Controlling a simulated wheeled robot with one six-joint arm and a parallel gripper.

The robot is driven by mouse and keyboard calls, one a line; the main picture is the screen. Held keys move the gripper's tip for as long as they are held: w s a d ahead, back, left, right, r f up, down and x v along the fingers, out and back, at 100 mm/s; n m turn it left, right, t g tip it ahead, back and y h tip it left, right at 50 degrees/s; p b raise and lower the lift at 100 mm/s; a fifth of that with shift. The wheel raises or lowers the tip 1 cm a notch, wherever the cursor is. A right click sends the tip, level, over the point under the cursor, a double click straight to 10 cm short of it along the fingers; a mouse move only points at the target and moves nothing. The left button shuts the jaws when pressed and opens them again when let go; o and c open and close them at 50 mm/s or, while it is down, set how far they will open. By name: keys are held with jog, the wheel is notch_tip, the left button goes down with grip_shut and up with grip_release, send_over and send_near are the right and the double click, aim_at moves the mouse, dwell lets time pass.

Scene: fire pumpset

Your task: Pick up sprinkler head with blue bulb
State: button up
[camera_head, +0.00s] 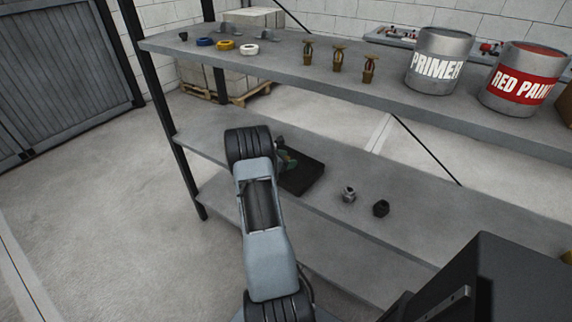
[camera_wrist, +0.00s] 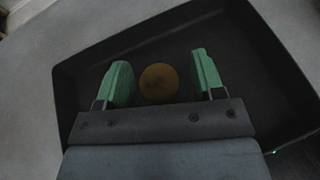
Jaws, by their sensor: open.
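Three brass sprinkler heads, a left one (camera_head: 307,52), a middle one (camera_head: 338,60) and a right one (camera_head: 369,69), stand upright on the top shelf; their bulb colours are too small to tell. My gripper (camera_head: 288,158) is low at the middle shelf, over a black tray (camera_head: 303,178). In the wrist view, my gripper (camera_wrist: 163,68) has its green fingers apart. A round brownish-gold disc (camera_wrist: 159,84) lies between them with a gap on each side, against the tray (camera_wrist: 258,85). It looks like a sprinkler head from above; its bulb is hidden.
A primer can (camera_head: 440,62) and a red paint can (camera_head: 522,80) stand on the top shelf (camera_head: 270,62). Blue, yellow and white tape rolls (camera_head: 226,45) lie at its left. Two small fittings (camera_head: 349,194) (camera_head: 381,208) sit right of the tray on the middle shelf (camera_head: 440,232).

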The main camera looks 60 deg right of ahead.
jog(key=shift+x, duration=0.8)
jog(key=c, duration=1)
jog(key=shift+r, duration=0.1)
